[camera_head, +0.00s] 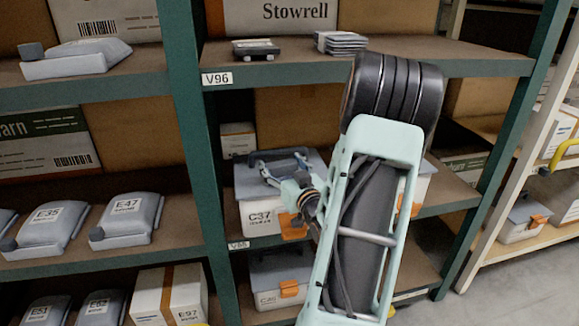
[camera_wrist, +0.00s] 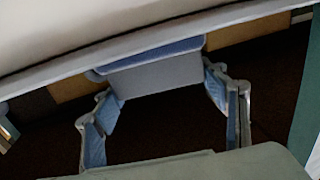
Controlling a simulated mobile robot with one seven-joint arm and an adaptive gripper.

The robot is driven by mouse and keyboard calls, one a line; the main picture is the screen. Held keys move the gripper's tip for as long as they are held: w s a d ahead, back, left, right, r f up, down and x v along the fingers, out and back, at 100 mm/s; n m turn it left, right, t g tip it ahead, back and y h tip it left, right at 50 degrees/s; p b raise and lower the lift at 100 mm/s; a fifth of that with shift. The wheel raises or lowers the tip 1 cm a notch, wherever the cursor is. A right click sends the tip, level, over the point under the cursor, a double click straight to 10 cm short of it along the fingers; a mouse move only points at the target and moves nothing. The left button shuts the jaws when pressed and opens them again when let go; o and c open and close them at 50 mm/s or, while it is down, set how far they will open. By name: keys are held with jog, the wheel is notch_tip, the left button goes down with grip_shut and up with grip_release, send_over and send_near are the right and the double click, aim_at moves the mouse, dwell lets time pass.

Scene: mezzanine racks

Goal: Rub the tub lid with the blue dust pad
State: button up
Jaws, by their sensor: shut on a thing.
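The tub marked C37 (camera_head: 258,220) stands on the middle shelf, with a grey lid (camera_head: 246,177) and orange latches. My gripper (camera_head: 280,157) is over this lid, reaching in from the front. In the wrist view my gripper (camera_wrist: 153,78) is shut on the blue dust pad (camera_wrist: 155,72), a grey block with a blue face held between both fingertips. The pad shows only as a dark bar in the head view. I cannot tell whether it touches the lid. My arm hides the tub's right part.
The shelf above (camera_head: 290,70) holds a dark device (camera_head: 256,49) and a grey stack (camera_head: 340,43), close over my gripper. A green upright (camera_head: 192,130) stands to the left. A small white box (camera_head: 238,138) and cardboard stand behind. Another tub (camera_head: 280,277) is below.

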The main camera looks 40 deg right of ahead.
jog(key=shift+w+a+f+b, duration=0.1)
jog(key=shift+w+a+b, duration=0.3)
jog(key=shift+a, duration=0.35)
jog(key=shift+w+a+b, duration=0.3)
jog(key=shift+w+a, duration=0.25)
jog(key=shift+a, duration=0.25)
jog(key=shift+w+a+f+b, duration=0.1)
jog(key=shift+w+a+b, duration=0.3)
jog(key=shift+a, duration=0.35)
jog(key=shift+w+a+r+b, duration=0.2)
jog(key=shift+w+a+b, duration=0.15)
jog(key=shift+w+a, duration=0.5)
jog(key=shift+s+a, duration=0.1)
jog(key=shift+s, duration=0.05)
jog(key=shift+r, duration=0.1)
jog(key=shift+r+p, duration=1.65)
jog(key=shift+r, duration=1.3)
notch_tip(320, 180, up, 3)
jog(key=shift+p, duration=0.95)
